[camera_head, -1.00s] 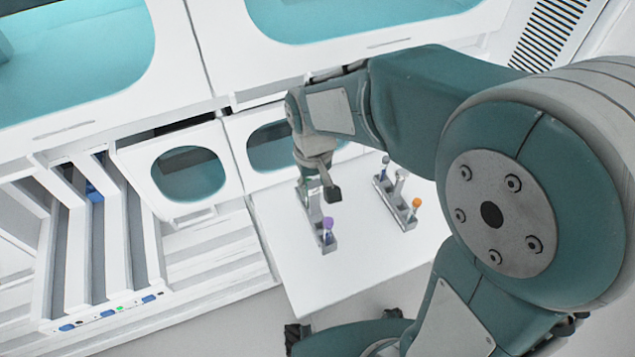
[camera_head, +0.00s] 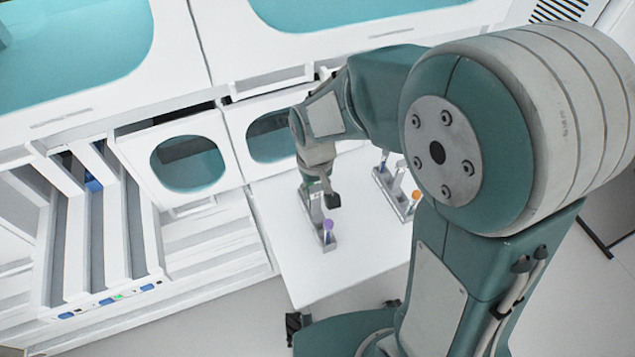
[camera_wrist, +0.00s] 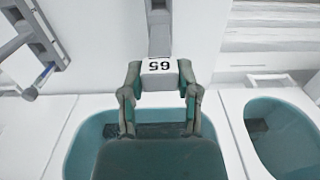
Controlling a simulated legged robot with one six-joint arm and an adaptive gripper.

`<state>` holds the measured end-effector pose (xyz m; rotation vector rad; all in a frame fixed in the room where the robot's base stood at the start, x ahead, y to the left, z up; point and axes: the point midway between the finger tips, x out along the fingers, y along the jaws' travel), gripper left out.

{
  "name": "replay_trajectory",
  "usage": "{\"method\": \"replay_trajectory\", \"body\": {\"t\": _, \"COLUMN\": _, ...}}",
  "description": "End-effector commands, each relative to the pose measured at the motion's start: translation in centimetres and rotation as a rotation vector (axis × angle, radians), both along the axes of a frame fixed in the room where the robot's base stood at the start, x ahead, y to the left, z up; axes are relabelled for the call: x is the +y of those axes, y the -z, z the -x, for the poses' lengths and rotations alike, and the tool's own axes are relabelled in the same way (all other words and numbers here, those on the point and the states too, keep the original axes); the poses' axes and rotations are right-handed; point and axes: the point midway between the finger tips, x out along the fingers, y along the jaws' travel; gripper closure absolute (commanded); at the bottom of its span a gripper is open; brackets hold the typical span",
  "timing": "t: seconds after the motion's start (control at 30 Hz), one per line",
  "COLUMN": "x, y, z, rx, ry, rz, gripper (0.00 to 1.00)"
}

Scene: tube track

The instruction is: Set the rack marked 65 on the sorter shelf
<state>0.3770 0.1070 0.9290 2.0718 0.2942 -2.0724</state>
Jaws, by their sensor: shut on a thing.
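The rack marked 65 is a narrow grey rack (camera_head: 327,243) with a purple-capped tube at its near end, at the white table in the head view. In the wrist view its white label reads 65 (camera_wrist: 159,67), upside down, with the grey rack body (camera_wrist: 159,38) beyond it. My gripper (camera_head: 326,190) is at the rack's far end. In the wrist view both fingers of my gripper (camera_wrist: 159,80) are shut on the label end. I cannot tell whether the rack touches the table. The sorter (camera_head: 108,301) with several slanted lanes and small lights stands at the left.
A second rack (camera_head: 398,199) with an orange-capped tube stands to the right on the white table (camera_head: 300,280), partly hidden by my arm. It also shows in the wrist view (camera_wrist: 38,35). Cabinets with teal windows (camera_head: 188,163) line the back. The table's near part is clear.

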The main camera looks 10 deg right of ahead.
Motion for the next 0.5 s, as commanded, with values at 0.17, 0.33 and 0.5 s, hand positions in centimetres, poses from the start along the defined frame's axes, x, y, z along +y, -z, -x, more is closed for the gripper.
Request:
{"method": "replay_trajectory", "body": {"t": 0.17, "x": -0.11, "y": 0.02, "z": -0.01, "rx": -0.001, "ry": 0.0, "rz": -0.001, "gripper": 1.0}}
{"method": "replay_trajectory", "body": {"t": 0.33, "x": -0.4, "y": -0.05, "z": -0.01, "rx": -0.001, "ry": 0.001, "rz": -0.004, "gripper": 1.0}}
{"method": "replay_trajectory", "body": {"t": 0.5, "x": -0.7, "y": -0.07, "z": 0.01, "rx": -0.001, "ry": 0.002, "rz": -0.003, "gripper": 1.0}}
